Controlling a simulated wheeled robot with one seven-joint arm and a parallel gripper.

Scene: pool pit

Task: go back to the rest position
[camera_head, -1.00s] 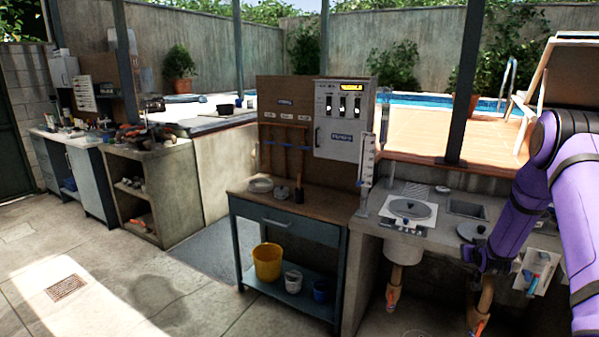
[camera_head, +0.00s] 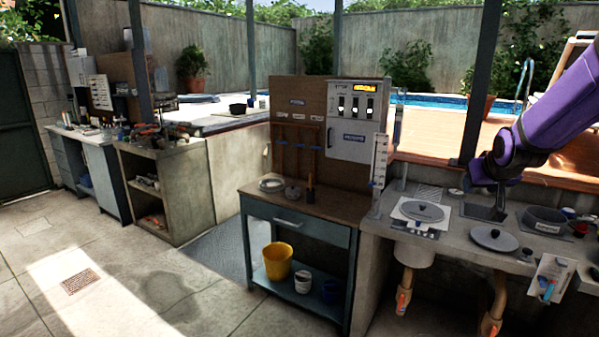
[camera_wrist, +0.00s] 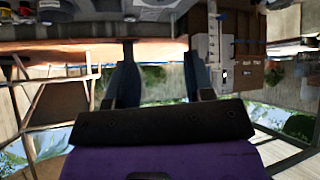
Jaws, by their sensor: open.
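My gripper (camera_wrist: 161,72) shows in the wrist view with its two dark fingers spread apart and nothing between them. The wrist view is upside down. My purple arm comes in from the right in the head view, over the stone counter (camera_head: 455,243).
The counter holds a round-lidded skimmer plate (camera_head: 421,211), a grey lid (camera_head: 494,239), a grey bin (camera_head: 544,219) and a white holder (camera_head: 549,279). A wooden-topped workbench (camera_head: 310,205) stands to its left, with a yellow bucket (camera_head: 277,261) below. The floor at left is open.

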